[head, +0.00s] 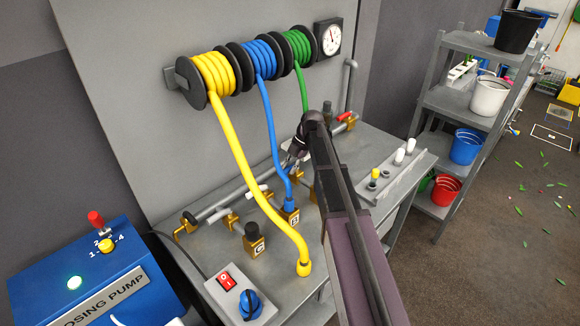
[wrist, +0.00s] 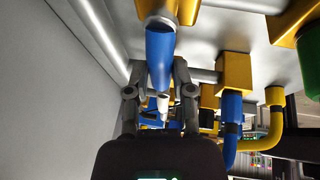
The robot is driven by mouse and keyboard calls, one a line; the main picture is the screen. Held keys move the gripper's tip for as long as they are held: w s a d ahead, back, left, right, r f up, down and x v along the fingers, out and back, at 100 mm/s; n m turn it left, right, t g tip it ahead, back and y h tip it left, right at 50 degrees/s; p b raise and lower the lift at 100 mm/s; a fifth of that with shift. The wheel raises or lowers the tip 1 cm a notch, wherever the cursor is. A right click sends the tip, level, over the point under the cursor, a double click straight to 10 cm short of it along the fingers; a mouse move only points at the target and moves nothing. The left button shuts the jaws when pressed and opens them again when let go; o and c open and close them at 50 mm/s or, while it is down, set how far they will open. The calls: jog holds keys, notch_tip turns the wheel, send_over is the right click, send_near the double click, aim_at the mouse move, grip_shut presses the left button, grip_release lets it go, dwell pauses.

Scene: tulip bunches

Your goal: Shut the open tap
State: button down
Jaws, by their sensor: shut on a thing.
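My gripper (wrist: 160,72) has its two fingers on either side of a blue tap handle (wrist: 160,52) in the wrist view and is shut on it. The handle joins a brass tap body (wrist: 172,8) at the top of that view. In the head view my gripper (head: 292,158) is at the pipe along the back of the bench, and my arm hides much of it; I cannot make out the blue handle there. Other taps on the pipe have white handles (head: 258,192) and a red handle (head: 345,117). I cannot tell how far the held tap is turned.
A yellow hose (head: 245,180), a blue hose (head: 271,130) and a green hose (head: 301,85) hang from reels close to my gripper. Brass blocks (head: 254,246) stand on the bench (head: 205,255). A blue dosing pump (head: 95,285) stands left; shelves with buckets (head: 463,148) stand right.

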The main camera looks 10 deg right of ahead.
jog(key=shift+w+d, duration=0.15)
jog(key=shift+w, duration=0.1)
jog(key=shift+c, duration=2.4)
grip_release()
jog(key=shift+s, duration=0.1)
jog(key=shift+s, duration=0.1)
